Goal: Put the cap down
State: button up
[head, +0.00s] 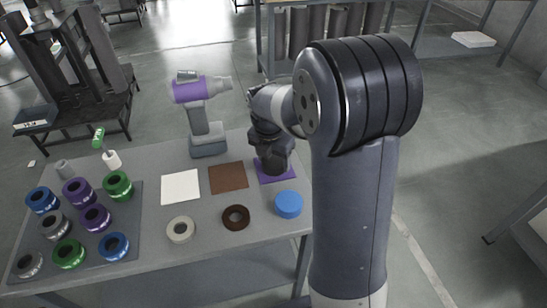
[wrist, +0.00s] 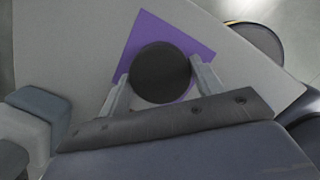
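A round black cap (wrist: 162,72) lies between the two fingers of my gripper (wrist: 160,82) in the wrist view. The fingers sit against its opposite sides, so my gripper appears shut on it. The cap is over the purple square (wrist: 205,49), which shows around it. I cannot tell whether the cap touches the square. In the head view my gripper (head: 272,165) points down over the purple square (head: 277,177) at the table's right side, and the cap is hard to separate from the dark gripper.
A blue disc (head: 288,204) and a brown ring (head: 236,217) lie in front. A brown square (head: 228,178) and white square (head: 180,187) lie to the left. A purple-and-grey tool (head: 207,140) stands behind. Several coloured rings sit on a grey mat (head: 135,203) at the left.

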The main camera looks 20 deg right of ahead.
aim_at(275, 159)
jog(key=o, duration=0.4)
jog(key=r, duration=0.4)
jog(key=a+r+p, duration=0.1)
jog(key=r, duration=0.3)
jog(key=s+r, duration=0.1)
jog(key=r, duration=0.3)
jog(key=shift+s+a+r, duration=0.1)
jog(key=shift+a, duration=0.05)
jog(key=f, duration=0.4)
jog(key=d+f+b, duration=0.1)
jog(key=f, duration=0.3)
jog(key=w+f, duration=0.1)
jog(key=f, duration=0.3)
jog(key=shift+w+d+f, duration=0.1)
jog(key=shift+d+f, duration=0.1)
jog(key=shift+f, duration=0.2)
notch_tip(275, 159, up, 4)
jog(key=shift+f, duration=0.25)
jog(key=shift+r, duration=0.6)
